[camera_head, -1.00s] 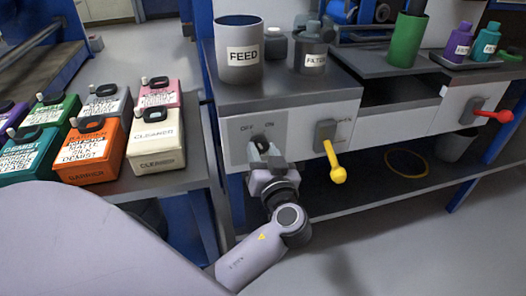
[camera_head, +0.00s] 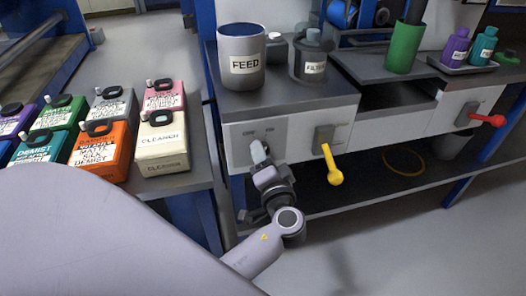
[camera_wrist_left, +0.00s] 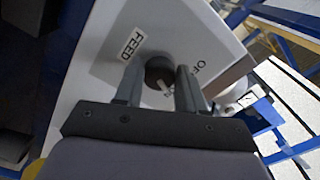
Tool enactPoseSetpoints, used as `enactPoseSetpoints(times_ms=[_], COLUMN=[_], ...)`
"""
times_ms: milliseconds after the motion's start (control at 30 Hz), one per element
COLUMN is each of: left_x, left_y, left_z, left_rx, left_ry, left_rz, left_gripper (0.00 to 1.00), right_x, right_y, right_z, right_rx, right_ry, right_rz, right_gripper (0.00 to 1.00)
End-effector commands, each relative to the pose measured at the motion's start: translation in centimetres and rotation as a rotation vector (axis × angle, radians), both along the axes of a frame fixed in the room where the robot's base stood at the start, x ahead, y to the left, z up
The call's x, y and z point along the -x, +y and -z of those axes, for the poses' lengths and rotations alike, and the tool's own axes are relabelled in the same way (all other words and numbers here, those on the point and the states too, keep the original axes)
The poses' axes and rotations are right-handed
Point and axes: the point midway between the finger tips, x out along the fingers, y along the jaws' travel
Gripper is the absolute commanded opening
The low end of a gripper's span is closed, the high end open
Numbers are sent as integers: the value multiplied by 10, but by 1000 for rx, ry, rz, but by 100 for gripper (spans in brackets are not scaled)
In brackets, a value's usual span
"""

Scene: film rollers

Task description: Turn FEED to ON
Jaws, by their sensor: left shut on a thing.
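The FEED switch is a round dark knob (camera_wrist_left: 157,70) on a pale panel with a FEED label (camera_wrist_left: 132,44) and OFF lettering in the left wrist view. My left gripper (camera_head: 261,153) is at this panel (camera_head: 240,148) in the head view, below the OFF and ON lettering, and hides most of the knob. In the left wrist view the two fingers (camera_wrist_left: 161,84) stand on either side of the knob, shut on it. A pale mark shows on the knob; which setting it points to is unclear. My right gripper is not in view.
A yellow lever (camera_head: 331,165) sits just right of the knob, and a red lever (camera_head: 487,119) farther right. A FEED cup (camera_head: 241,60) and a FILTER bottle (camera_head: 313,57) stand on the bench above. Several labelled jugs, including CLEANER (camera_head: 162,145), stand at left.

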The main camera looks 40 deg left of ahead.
Motion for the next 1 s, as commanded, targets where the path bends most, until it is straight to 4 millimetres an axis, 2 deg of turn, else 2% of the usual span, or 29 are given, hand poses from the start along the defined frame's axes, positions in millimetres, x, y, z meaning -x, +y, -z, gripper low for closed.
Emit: enactPoseSetpoints(times_ms=[233,833,867,900,1000], left_x=[-1,-1,-1,-1,-1], left_y=[1,1,1,1,1], left_z=[-3,-3,-3,-3,-2], left_rx=[-65,-90,-90,-90,-89], left_ry=[70,96,96,96,97], left_rz=[1,1,1,1,1], left_gripper=[9,9,49,62,65], right_x=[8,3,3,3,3], right_y=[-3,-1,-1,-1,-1], right_z=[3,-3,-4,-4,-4], right_rx=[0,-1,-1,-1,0], right_ry=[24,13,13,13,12], right_rz=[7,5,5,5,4], right_gripper=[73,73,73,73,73])
